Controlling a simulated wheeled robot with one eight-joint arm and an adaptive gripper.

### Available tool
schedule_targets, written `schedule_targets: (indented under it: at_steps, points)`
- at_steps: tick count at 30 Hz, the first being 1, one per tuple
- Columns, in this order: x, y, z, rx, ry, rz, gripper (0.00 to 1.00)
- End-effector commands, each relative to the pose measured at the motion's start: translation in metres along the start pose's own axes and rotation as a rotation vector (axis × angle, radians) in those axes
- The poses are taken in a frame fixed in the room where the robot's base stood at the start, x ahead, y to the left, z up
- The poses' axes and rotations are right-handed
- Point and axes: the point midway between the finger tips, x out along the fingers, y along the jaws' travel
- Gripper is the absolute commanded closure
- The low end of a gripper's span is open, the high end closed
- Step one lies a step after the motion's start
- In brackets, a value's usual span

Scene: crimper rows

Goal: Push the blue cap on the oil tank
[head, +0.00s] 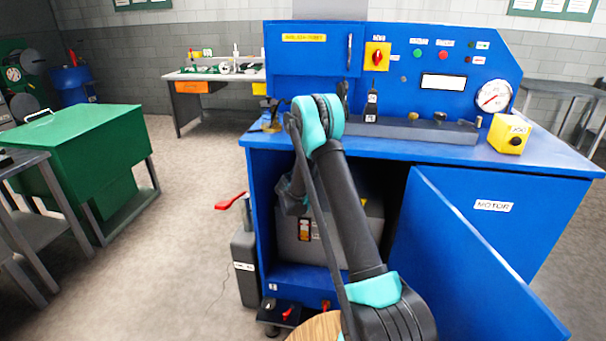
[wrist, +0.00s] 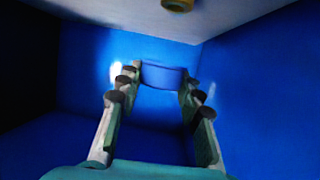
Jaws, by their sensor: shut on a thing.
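A blue cap (wrist: 163,74) shows between the fingertips of my gripper (wrist: 160,84) in the wrist view. The gripper is shut on it, with one finger on each side. In the head view the grey oil tank (head: 345,225) stands inside the open blue cabinet, partly behind my arm. The blue cap cannot be made out in the head view, and my fingertips are hidden there too. Whether the cap is seated on the tank cannot be told from these views.
The cabinet's open blue door (head: 475,270) stands to the right of my arm. A blue bench top (head: 550,160) with a control panel lies above the opening. A grey jack-like unit with a red handle (head: 230,201) stands left of the cabinet. Blue walls close around my gripper.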

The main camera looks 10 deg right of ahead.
Motion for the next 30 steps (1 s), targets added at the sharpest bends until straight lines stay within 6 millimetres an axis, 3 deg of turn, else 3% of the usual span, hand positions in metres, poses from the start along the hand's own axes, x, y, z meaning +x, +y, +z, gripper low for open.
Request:
schedule_targets:
  at_steps: [12, 30]
  points:
    - [0.012, 0.000, 0.032, 0.000, 0.000, 0.000, 0.76]
    - [0.014, 0.000, 0.039, 0.000, 0.000, 0.000, 0.76]
